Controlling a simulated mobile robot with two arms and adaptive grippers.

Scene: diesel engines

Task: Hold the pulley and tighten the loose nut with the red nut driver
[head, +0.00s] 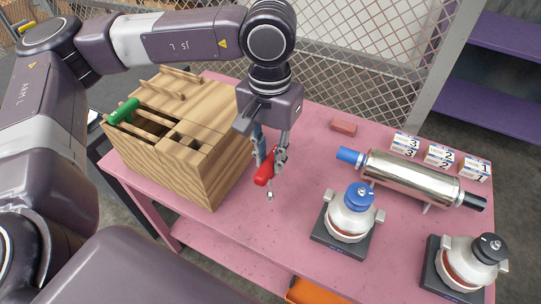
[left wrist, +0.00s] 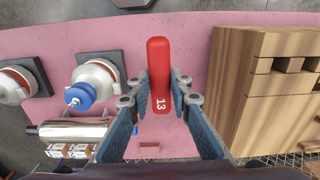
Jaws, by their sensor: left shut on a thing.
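My left gripper (head: 271,157) is shut on the red nut driver (head: 264,172), above the pink table and right of the wooden block. In the left wrist view its two blue-grey fingers (left wrist: 159,100) clasp the red handle (left wrist: 158,60), marked 13. The driver's metal tip points down in the head view. Two white housings stand on dark square bases, one with a blue cap (head: 350,212) and one with a black cap (head: 470,262). My right gripper is out of view.
A slotted wooden block (head: 190,165) holds a green handle (head: 123,112) on the table's left. A silver cylinder (head: 408,174) with blue and black ends lies at right. Mesh fencing (head: 350,60) stands beyond.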

